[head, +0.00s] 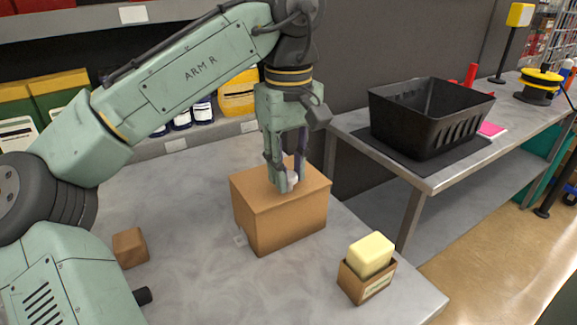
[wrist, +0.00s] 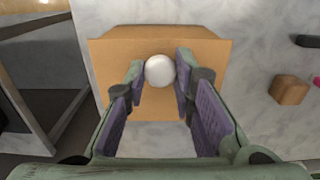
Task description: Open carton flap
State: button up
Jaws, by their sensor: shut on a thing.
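A brown carton (head: 262,228) stands on the grey table, and its top flap (head: 256,189) lies flat over it, looking closed. A round white knob (wrist: 160,71) sits on the flap; it shows partly in the head view (head: 293,177). My gripper (head: 288,182) points down over the carton. Its fingers stand on either side of the knob and are shut on it. In the wrist view the carton top (wrist: 112,57) lies below the fingers (wrist: 160,74). The inside of the carton is hidden.
A small brown block (head: 129,247) lies at left on the grey table (head: 190,285). A pale yellow block (head: 371,253) sits in a small brown box (head: 367,286) at front right. A black crate (head: 420,125) stands on a separate bench. Shelves line the back.

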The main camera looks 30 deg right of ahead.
grip_shut()
dwell(0.3)
